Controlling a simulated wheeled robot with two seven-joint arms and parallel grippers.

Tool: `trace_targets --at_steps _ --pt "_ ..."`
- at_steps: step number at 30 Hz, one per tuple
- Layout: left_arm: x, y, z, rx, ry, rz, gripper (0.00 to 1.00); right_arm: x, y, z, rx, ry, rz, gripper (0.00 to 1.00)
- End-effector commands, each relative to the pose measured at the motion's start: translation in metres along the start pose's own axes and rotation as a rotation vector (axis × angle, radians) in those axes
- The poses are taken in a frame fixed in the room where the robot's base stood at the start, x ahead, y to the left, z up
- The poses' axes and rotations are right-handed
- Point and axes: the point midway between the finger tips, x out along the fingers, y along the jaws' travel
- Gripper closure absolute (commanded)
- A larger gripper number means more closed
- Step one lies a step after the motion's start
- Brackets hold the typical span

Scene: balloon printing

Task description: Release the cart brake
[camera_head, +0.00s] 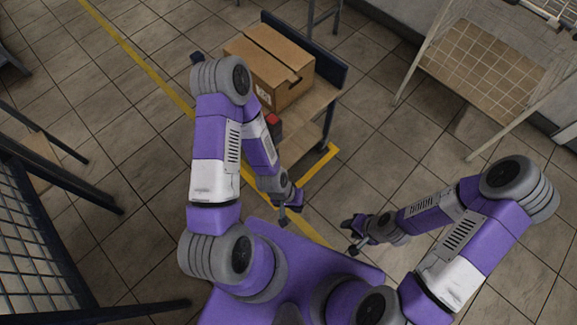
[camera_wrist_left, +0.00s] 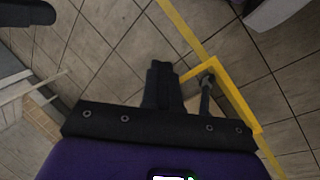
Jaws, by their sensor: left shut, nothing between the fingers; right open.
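The cart (camera_head: 318,100) stands at the upper middle of the head view, with a wooden deck and a dark upright end panel. A small red part (camera_head: 274,120) shows at its near side, partly hidden by my left arm; I cannot tell if it is the brake. My left gripper (camera_head: 290,208) is below the cart in the picture, apart from it. My right gripper (camera_head: 350,235) is open and empty to the right. The cart is not clearly visible in the wrist view.
A cardboard box (camera_head: 270,65) sits on the cart. A yellow floor line (camera_head: 140,58) runs beside the cart to a yellow corner mark (camera_head: 331,151). A mesh-sided rack (camera_head: 40,240) stands at the left, a light metal-framed table (camera_head: 480,75) at upper right. Tiled floor lies open between.

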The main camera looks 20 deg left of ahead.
Motion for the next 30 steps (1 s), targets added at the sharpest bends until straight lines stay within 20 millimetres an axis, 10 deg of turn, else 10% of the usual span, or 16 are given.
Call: trace_targets --at_steps 11,20,25,30 --pt "0.013 0.005 0.003 0.070 -0.051 0.005 1.00 0.002 0.000 0.000 -0.001 0.000 -0.001 0.57" --pt "0.099 -0.018 0.027 0.773 -0.535 -0.176 1.00 0.018 0.006 -0.001 -0.001 0.000 0.000 0.57" --pt "0.123 -0.065 -0.017 1.227 -0.810 -0.564 1.00 0.027 0.010 -0.001 -0.001 0.000 0.000 0.57" --pt "0.122 -0.068 -0.090 1.512 -0.934 -1.024 1.00 0.034 0.012 -0.002 -0.001 0.000 0.000 0.57"
